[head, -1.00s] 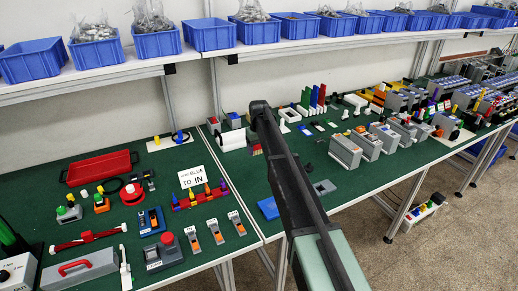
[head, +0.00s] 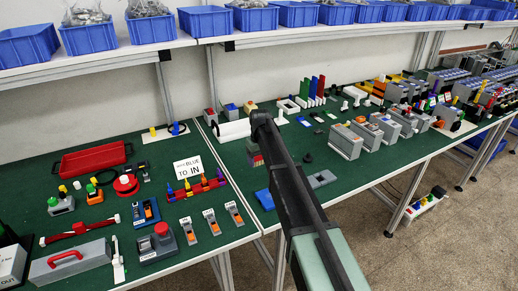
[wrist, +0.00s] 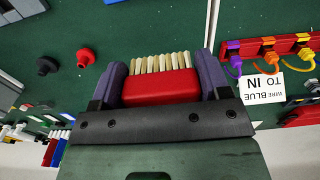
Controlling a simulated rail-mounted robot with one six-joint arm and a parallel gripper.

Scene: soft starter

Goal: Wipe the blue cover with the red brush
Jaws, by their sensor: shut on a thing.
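My gripper (wrist: 161,72) is shut on the red brush (wrist: 158,88), one finger on each side of its red body. Its pale bristles point away from the gripper in the wrist view. The blue cover (head: 265,199) lies flat on the green bench near its front edge in the head view, just left of my arm. In the wrist view a small blue edge (wrist: 113,1) shows at the top, apart from the brush; it may be the cover. In the head view my arm hides most of the gripper.
A grey plate (head: 321,179) lies right of the cover. A coloured connector rack (head: 195,188) and a "wire blue to in" sign (head: 194,169) stand to the left. Grey box units (head: 346,141) stand to the right. Blue bins (head: 205,21) line the shelf above.

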